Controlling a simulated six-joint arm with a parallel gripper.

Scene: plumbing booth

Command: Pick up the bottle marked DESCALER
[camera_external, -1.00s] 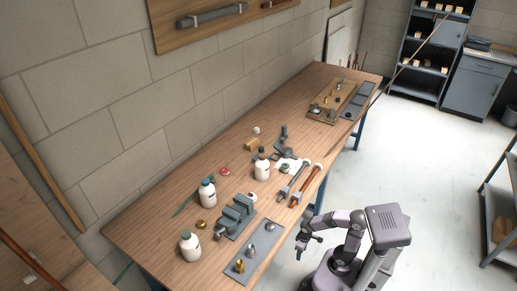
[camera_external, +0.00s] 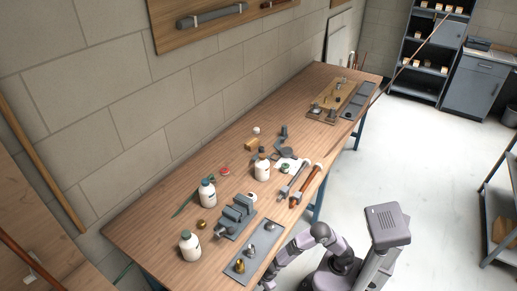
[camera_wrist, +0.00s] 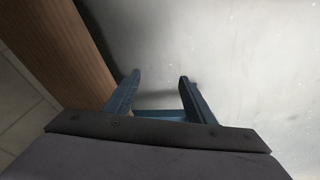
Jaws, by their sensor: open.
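My gripper (camera_wrist: 158,77) is open and empty in the wrist view, over pale floor beside the bench edge. In the external view my gripper is low at the bottom edge, beside the bench front, with its jaws unclear. No bottle shows in the wrist view.
A grey vise (camera_external: 236,215) stands between the bottles and the bench front. A grey tray (camera_external: 255,252) with brass and metal fittings lies at the front edge. Wrenches (camera_external: 297,178) lie farther right. The wall borders the bench's back.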

